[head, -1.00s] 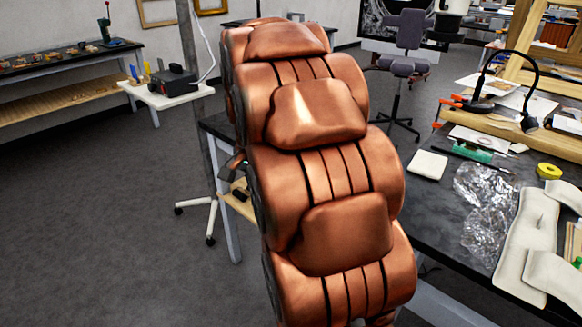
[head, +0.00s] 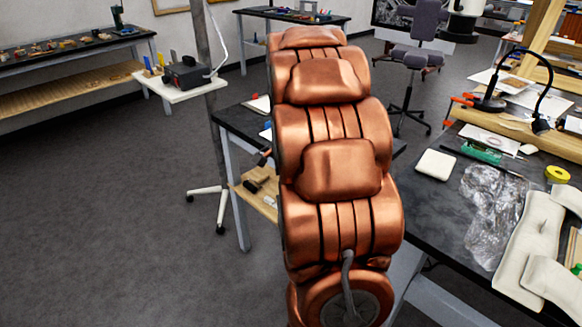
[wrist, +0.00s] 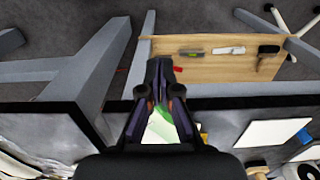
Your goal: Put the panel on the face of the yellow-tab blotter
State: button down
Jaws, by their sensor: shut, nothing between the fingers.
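My gripper (wrist: 160,72) shows in the wrist view, with its fingers together and nothing held. It hangs over the edge of a dark table (head: 240,122); in the head view my copper arm hides the gripper and much of this table. I cannot make out a yellow tab or identify the panel in either view.
Below the tabletop is a wooden shelf (wrist: 215,62) with several tools. A cluttered workbench (head: 440,205) stands on the right, with a white pad (head: 435,164), crumpled clear film (head: 492,205) and a lamp (head: 540,125). The floor on the left (head: 110,230) is clear.

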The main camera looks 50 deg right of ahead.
jog(key=shift+d+f+p, duration=0.25)
jog(key=shift+d+f, duration=0.4)
jog(key=shift+d, duration=0.35)
jog(key=shift+d+f+p, duration=0.25)
jog(key=shift+d+f, duration=0.4)
jog(key=shift+d, duration=0.35)
jog(key=shift+d, duration=0.1)
jog(key=shift+s+d, duration=0.1)
jog(key=shift+d, duration=1.7)
jog(key=a+r+b, duration=0.2)
jog(key=a+r, duration=0.2)
jog(key=r, duration=0.6)
